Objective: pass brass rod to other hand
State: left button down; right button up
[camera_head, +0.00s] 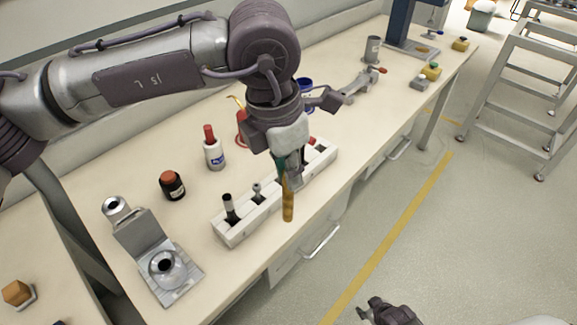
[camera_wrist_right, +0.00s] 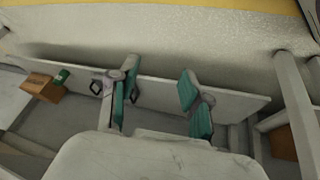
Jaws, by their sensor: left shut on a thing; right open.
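The brass rod (camera_head: 288,203) hangs down from my left gripper (camera_head: 288,172), which is shut on its upper part. The rod is roughly upright, in front of the white rack on the bench; its upper end is hidden by the fingers. My right gripper (camera_head: 385,310) shows only in part at the bottom of the head view, low over the floor side and well apart from the rod. In the right wrist view its two teal-padded fingers (camera_wrist_right: 158,98) are spread with nothing between them.
The white rack (camera_head: 230,238) holds several small tools. A steel device (camera_head: 180,290), a dark jar (camera_head: 172,185), a white bottle with red cap (camera_head: 214,153) and a grey cup (camera_head: 372,49) stand on the bench (camera_head: 110,265). Open floor (camera_head: 440,230) lies right of the bench.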

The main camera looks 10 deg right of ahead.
jog(key=s+a+f+g, duration=0.1)
jog(key=s+a+f, duration=0.1)
jog(key=s, duration=0.7)
jog(key=s+a+f+m+g, duration=0.1)
jog(key=s+a+f+g, duration=0.1)
jog(key=s+f, duration=0.3)
jog(key=s+a+f+g, duration=0.1)
jog(key=s+a+f, duration=0.2)
jog(key=s, duration=0.9)
jog(key=shift+s+f+m+g, duration=0.3)
jog(key=shift+s, duration=0.1)
